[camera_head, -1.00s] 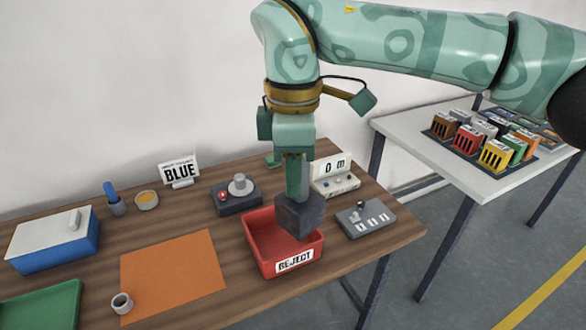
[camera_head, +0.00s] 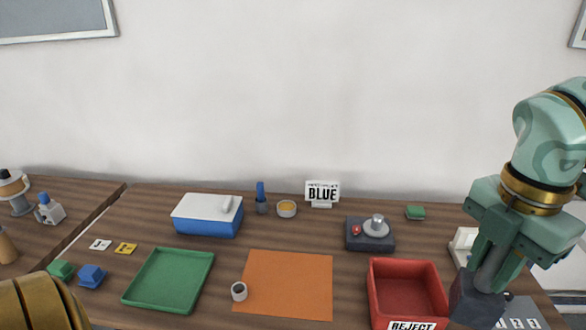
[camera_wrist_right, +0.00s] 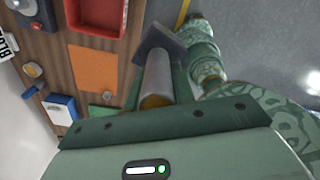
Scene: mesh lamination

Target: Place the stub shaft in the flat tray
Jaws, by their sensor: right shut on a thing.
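The stub shaft, a grey cylinder with a dark square block at its end (camera_head: 474,303), hangs from my right gripper (camera_head: 492,262) at the right of the head view. In the right wrist view the shaft (camera_wrist_right: 158,75) runs out from between the jaws, which are shut on it. The flat tray is the green shallow one (camera_head: 168,280), lying empty on the table at left; part of it shows in the wrist view (camera_wrist_right: 102,110). My right gripper is far to the right of it. My left gripper is not in view; a brass-coloured part of my left arm seems to show at lower left.
A red REJECT bin (camera_head: 408,262) stands just left of the held shaft. An orange mat (camera_head: 290,282) lies between bin and tray, with a small grey ring (camera_head: 239,291) at its left edge. A blue box with white lid (camera_head: 208,226) stands behind the tray.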

